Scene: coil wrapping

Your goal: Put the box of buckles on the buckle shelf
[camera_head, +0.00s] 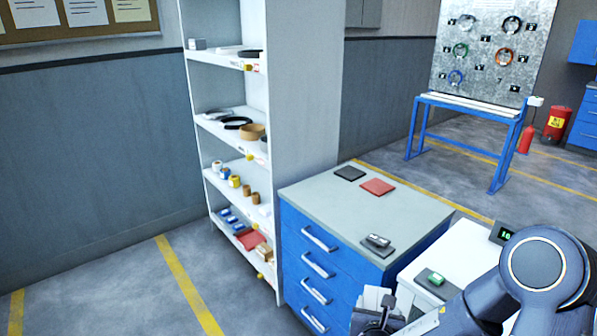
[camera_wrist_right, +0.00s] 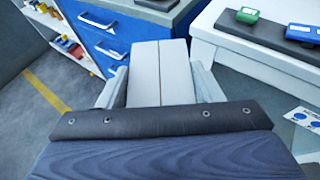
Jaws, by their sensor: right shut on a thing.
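My right gripper (camera_head: 376,312) is low in the head view, in front of the blue drawer cabinet. In the right wrist view its two fingers stand either side of a pale grey box (camera_wrist_right: 160,72) with a seam down its middle, and it is shut on this box. No label on the box is readable, so I cannot tell its contents. The white shelf unit (camera_head: 305,110) stands to the left of the cabinet, apart from the gripper. I cannot tell which of its boards is the buckle shelf. My left gripper is not in view.
The blue drawer cabinet (camera_head: 330,205) has dark and red flat pieces on top. A white table (camera_head: 452,262) with a green-topped device stands to its right. Shelf boards hold rings, rolls and small boxes. The floor (camera_head: 120,280) left of the cabinet is clear.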

